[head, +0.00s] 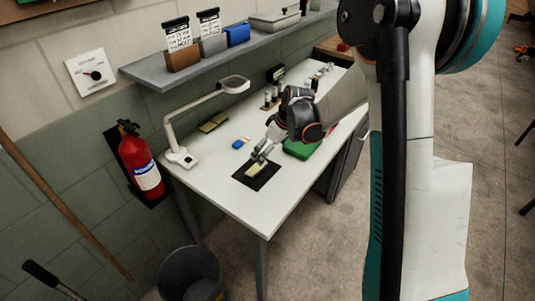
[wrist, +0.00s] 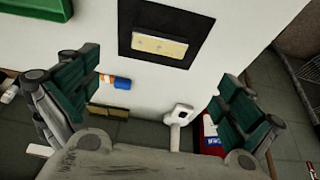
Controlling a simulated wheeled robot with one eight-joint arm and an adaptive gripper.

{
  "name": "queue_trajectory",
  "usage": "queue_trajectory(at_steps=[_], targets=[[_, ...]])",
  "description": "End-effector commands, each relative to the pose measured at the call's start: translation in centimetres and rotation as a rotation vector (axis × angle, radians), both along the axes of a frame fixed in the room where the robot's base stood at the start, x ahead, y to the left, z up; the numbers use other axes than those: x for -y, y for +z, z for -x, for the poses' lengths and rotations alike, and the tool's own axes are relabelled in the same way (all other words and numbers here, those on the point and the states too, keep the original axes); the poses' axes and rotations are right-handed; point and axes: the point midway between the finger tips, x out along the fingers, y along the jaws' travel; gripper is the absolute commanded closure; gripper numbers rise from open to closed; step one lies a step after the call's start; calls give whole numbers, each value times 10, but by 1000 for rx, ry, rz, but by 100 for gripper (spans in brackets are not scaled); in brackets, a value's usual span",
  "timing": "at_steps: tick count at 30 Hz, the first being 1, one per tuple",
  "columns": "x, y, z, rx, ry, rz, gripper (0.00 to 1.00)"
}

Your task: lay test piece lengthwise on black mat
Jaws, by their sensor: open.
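The test piece, a pale yellow flat strip (wrist: 159,46), lies flat on the black mat (wrist: 201,23) within its edges. In the wrist view its long side runs roughly parallel to the mat's near edge. The piece (head: 254,169) and the mat (head: 244,179) also show in the head view, near the front of the white table, with the piece partly hidden by the fingers. My gripper (wrist: 158,88) is open, its two green-padded fingers wide apart with nothing between them. In the head view my gripper (head: 262,154) is just above or beside the piece; the exact gap is unclear.
A green tray (head: 301,149) lies right of the mat. Small bottles (head: 270,97) stand farther back. The table's front corner (head: 262,224) is clear.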

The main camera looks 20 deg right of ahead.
Motion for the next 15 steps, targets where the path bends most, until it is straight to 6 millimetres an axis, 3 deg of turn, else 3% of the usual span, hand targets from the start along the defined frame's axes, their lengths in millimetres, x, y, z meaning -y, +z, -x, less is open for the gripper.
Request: queue_trajectory(at_steps=[5,8,15], targets=[[-2,24,12,6,-29,2,0],[-6,49,28,13,-73,7,0],[-15,114,82,45,-203,11,0]])
